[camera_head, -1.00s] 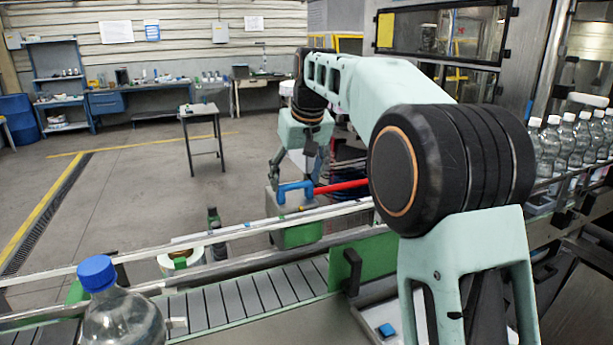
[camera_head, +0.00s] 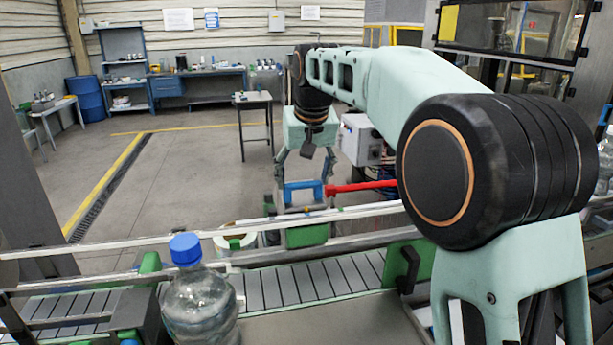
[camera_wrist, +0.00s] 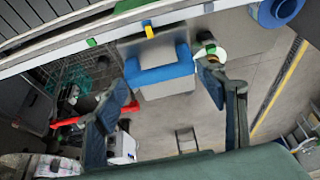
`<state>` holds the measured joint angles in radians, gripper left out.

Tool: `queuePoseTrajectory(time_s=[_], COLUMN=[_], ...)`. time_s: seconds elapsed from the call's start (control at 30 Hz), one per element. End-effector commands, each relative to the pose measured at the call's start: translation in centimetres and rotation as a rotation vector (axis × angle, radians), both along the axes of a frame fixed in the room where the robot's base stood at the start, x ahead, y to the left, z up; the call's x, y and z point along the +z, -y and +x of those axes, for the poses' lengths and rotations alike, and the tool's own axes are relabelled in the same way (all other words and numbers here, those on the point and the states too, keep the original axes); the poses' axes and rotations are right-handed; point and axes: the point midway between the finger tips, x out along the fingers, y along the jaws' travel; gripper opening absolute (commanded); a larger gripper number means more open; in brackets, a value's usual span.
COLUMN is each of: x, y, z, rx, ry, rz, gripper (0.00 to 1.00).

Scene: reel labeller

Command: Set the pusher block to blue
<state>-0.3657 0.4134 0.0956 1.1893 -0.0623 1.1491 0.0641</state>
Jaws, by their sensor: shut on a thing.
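The pusher block, with its blue handle (camera_head: 304,191), is just beyond the conveyor rail in the head view. In the wrist view its blue part (camera_wrist: 160,72) sits on a pale grey body beside the rail. My gripper (camera_head: 305,180) comes down from above with its fingers on either side of the handle. A small yellow tab (camera_wrist: 150,31) shows at the block's rail side. Small green and blue marks sit along the rail; which setting the block is at cannot be told.
A red bar (camera_head: 362,187) lies to the right of the handle. A clear bottle with a blue cap (camera_head: 186,249) stands by the conveyor (camera_head: 290,285) at the front left. A white label reel (camera_head: 235,239) is behind the rail. The floor beyond is mostly clear.

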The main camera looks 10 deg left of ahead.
Motion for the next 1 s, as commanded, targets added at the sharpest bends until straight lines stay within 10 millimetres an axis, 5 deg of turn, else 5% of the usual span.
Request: queuePoseTrajectory(time_s=[0.17, 0.2, 0.33, 0.73, 1.0], x=[0.1, 0.1, 0.1, 0.6, 5.3], y=[-0.1, -0.1, 0.0, 0.1, 0.8], z=[0.0, 0.0, 0.0, -0.1, -1.9], rx=[0.003, 0.003, 0.002, 0.001, 0.001], ry=[0.001, 0.001, 0.001, 0.003, 0.006], rz=[0.002, 0.002, 0.001, 0.001, 0.002], gripper=[0.21, 0.67, 0.81, 0.83, 0.83])
